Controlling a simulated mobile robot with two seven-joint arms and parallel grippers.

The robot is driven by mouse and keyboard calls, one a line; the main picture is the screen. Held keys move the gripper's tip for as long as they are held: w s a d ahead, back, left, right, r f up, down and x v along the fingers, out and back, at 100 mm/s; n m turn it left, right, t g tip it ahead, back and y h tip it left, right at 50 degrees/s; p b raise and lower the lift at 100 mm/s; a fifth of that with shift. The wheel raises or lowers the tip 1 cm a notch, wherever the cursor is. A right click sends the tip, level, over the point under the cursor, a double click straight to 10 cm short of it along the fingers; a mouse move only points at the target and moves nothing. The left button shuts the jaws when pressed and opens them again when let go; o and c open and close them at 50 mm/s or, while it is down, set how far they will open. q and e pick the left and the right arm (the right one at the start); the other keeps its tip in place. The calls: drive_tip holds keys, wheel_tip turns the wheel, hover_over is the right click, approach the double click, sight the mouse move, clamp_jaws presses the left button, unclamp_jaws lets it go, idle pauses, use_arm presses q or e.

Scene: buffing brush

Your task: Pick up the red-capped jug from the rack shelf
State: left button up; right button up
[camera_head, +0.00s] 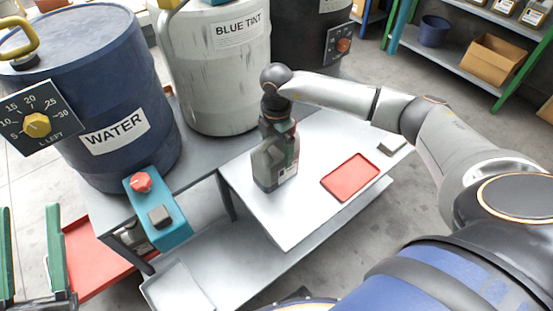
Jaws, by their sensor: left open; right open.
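A grey jug (266,175) with a pale label stands upright on the white table (308,208). Its top is hidden by my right gripper, so no red cap shows. My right gripper (280,135) points down over the jug's top and upper side, with the arm reaching in from the right. The fingers are open, and I cannot tell whether they touch the jug. My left gripper is not in view. A rack shelf (450,66) with green posts stands at the upper right.
A red tray (350,177) and a small grey block (392,145) lie right of the jug. A blue WATER drum (90,85), a white BLUE TINT drum (212,80) and a teal control box (157,208) stand left. The rack holds a blue bucket (433,31) and a cardboard box (492,60).

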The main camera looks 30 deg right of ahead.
drive_tip(key=shift+r, duration=0.1)
drive_tip(key=c, duration=1.5)
